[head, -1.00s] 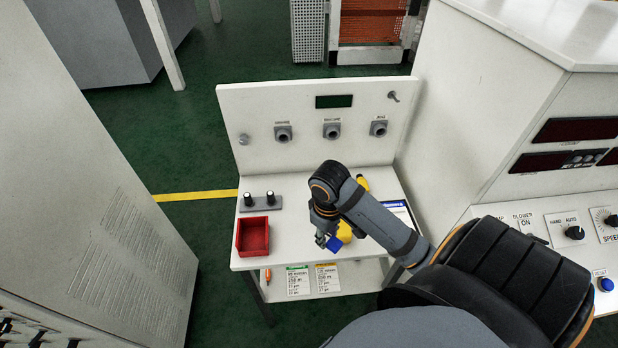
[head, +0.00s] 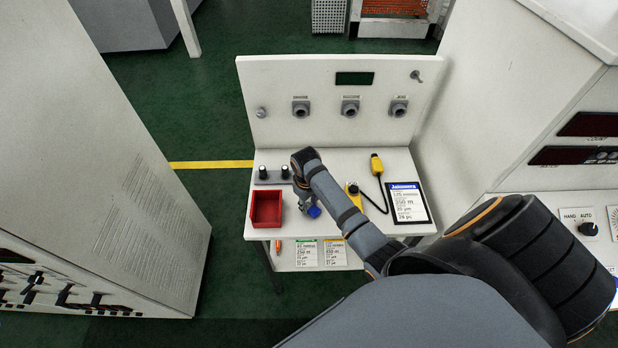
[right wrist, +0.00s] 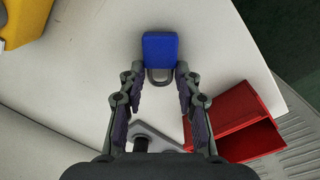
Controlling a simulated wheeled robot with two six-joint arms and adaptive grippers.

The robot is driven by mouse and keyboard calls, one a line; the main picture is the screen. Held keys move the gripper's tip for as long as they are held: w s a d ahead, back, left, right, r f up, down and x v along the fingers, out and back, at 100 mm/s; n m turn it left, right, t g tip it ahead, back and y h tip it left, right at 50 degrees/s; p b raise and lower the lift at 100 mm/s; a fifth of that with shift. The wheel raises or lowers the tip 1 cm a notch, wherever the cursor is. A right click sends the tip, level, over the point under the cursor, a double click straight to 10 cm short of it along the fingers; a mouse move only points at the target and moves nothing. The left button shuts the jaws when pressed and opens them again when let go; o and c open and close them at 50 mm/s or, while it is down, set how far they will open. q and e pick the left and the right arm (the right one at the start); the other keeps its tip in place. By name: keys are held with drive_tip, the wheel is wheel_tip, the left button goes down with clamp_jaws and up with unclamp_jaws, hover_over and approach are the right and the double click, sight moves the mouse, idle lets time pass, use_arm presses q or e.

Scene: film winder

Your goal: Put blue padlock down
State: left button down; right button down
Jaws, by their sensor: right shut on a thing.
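The blue padlock (head: 314,211) is just right of the red bin (head: 266,208), over the front part of the white table (head: 290,230). In the right wrist view the padlock (right wrist: 160,50) lies at the fingertips, body outward and grey shackle toward the palm. My right gripper (head: 307,203) is shut on it; the gripper also shows in the right wrist view (right wrist: 160,75). I cannot tell whether the padlock touches the tabletop. My left gripper is not in view.
A yellow pendant (head: 376,164) with a black cable and a framed label sheet (head: 408,203) lie to the right. The upright panel (head: 330,110) closes the back.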

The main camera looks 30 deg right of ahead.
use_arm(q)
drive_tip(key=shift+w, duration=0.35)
use_arm(e)
drive_tip(key=c, duration=0.9)
unclamp_jaws()
drive_tip(key=shift+f, duration=0.1)
drive_tip(key=shift+c, duration=0.2)
use_arm(q)
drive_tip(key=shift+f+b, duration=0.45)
drive_tip(key=shift+b, duration=0.05)
use_arm(e)
wheel_tip(320, 180, up, 12)
drive_tip(key=shift+a, duration=0.25)
drive_tip(key=shift+s, duration=0.15)
